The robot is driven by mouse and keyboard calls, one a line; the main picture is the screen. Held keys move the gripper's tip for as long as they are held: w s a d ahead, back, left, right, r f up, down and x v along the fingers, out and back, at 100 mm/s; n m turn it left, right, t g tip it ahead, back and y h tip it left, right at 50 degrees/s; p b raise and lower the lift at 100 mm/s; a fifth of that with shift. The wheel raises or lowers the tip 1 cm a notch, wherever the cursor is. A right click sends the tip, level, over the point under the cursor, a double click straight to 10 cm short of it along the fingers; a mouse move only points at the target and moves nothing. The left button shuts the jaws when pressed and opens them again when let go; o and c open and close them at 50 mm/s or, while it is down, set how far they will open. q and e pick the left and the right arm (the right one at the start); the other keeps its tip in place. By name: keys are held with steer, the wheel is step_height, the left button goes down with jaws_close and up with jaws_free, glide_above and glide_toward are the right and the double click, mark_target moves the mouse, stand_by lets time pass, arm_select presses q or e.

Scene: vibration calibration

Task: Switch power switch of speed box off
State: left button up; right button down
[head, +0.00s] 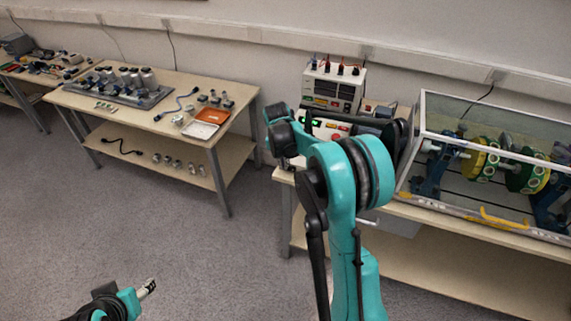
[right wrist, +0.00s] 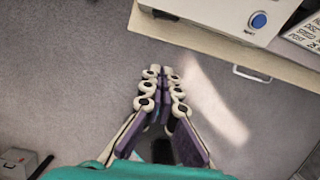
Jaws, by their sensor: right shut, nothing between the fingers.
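My right gripper (right wrist: 161,72) is shut and empty in the right wrist view, its fingertips together above the grey floor. A pale box (right wrist: 222,8) with a round blue button (right wrist: 259,20) sits beyond the fingertips, on the bench edge at top right. They look apart. In the head view, a pale box (head: 333,88) with dark displays stands at the bench's back, and a lower unit with red and green lights (head: 328,126) is in front. My right arm partly covers this unit. I cannot tell which is the speed box; no power switch is clear. My left gripper (head: 148,288) is low at left, too small to judge.
A glass-sided case (head: 494,214) with a shaft and yellow-green discs takes up the right of the bench. A bench drawer handle (right wrist: 251,73) shows below the pale box. Another table (head: 168,125) with small parts stands at left. The floor between is clear.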

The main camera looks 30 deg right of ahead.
mark_target(290, 169)
steer(key=shift+w+a+n+p, duration=0.25)
steer(key=shift+a+n+p, duration=0.05)
steer(key=shift+a+n, duration=0.1)
steer(key=w+d+f+b, duration=0.1)
steer(key=f, duration=0.2)
steer(key=w+d+f+b, duration=0.1)
steer(key=w+f+b, duration=0.1)
steer(key=f, duration=0.1)
steer(key=w+d+f+b, duration=0.1)
steer(key=d+f, duration=0.1)
steer(key=f, duration=0.1)
steer(key=shift+w+f, duration=0.25)
steer(key=shift+f, duration=0.15)
steer(key=shift+w+d+r, duration=0.1)
steer(key=shift+w+d, duration=0.05)
steer(key=shift+w, duration=0.05)
